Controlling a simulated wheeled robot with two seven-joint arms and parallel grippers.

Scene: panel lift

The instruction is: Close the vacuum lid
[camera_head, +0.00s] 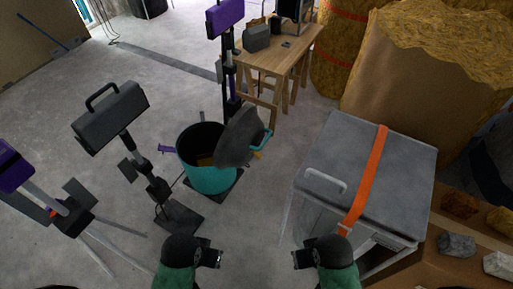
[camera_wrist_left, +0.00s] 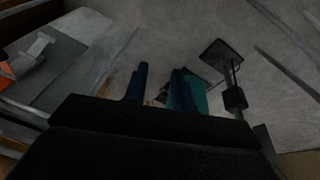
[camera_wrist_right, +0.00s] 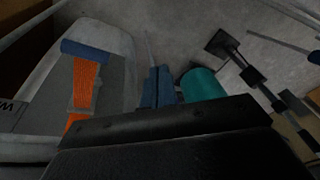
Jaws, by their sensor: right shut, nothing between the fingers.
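The vacuum is a teal round drum (camera_head: 207,176) standing on the floor in the middle of the head view. Its grey lid (camera_head: 238,138) is open, tilted up at the drum's right rim, with a teal handle at its right edge. The drum also shows in the right wrist view (camera_wrist_right: 203,86) and partly behind the fingers in the left wrist view (camera_wrist_left: 188,94). My left gripper (camera_head: 217,258) is in front of the drum, apart from it, its fingers spread and empty. My right gripper (camera_head: 298,258) is shut and empty, to the right of the left one and clear of the lid.
A grey box (camera_head: 365,165) with an orange strap stands close at the right. Work-light stands (camera_head: 110,115) are at the left and one (camera_head: 228,60) behind the drum. A wooden table (camera_head: 280,55) stands at the back. Floor between my grippers and the drum is clear.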

